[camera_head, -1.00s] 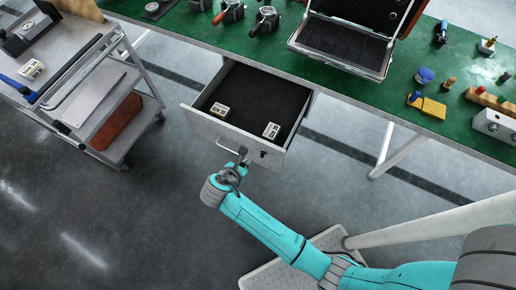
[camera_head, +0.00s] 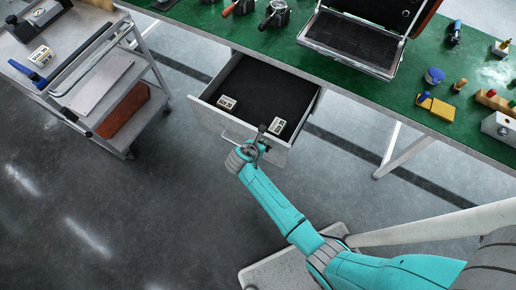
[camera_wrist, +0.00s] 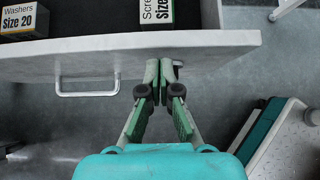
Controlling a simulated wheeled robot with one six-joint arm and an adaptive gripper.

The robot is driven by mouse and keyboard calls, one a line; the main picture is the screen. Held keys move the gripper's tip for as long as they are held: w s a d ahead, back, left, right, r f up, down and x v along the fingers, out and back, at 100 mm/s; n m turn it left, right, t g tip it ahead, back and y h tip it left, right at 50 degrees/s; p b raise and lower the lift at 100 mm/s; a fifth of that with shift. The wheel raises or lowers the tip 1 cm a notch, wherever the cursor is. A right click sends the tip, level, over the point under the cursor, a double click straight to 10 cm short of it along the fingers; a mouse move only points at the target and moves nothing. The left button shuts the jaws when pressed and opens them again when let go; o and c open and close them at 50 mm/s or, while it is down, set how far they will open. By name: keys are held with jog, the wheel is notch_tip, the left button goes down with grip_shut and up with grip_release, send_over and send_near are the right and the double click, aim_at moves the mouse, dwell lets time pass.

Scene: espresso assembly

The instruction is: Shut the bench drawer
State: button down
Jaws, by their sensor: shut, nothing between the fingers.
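The bench drawer (camera_head: 205,114) stands pulled out from under the green bench. Its front panel (camera_wrist: 215,45) and bar handle (camera_wrist: 87,92) show in the wrist view. Inside lie two small labelled boxes, a washers box (camera_head: 227,103) and a screws box (camera_head: 277,126). My gripper (camera_head: 262,132) is at the drawer front, right of the handle. In the wrist view its fingers (camera_wrist: 165,75) are together and empty, with the tips at the front panel. I cannot tell whether they touch it.
The green bench top (camera_head: 385,95) holds an open case (camera_head: 345,60), portafilters (camera_head: 274,14) and small tools. A grey cart (camera_head: 100,85) stands to the left. A bench leg (camera_head: 405,150) is on the right.

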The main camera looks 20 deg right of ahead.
jog(key=shift+w+d, duration=0.25)
jog(key=shift+d, duration=0.05)
jog(key=shift+d, duration=0.15)
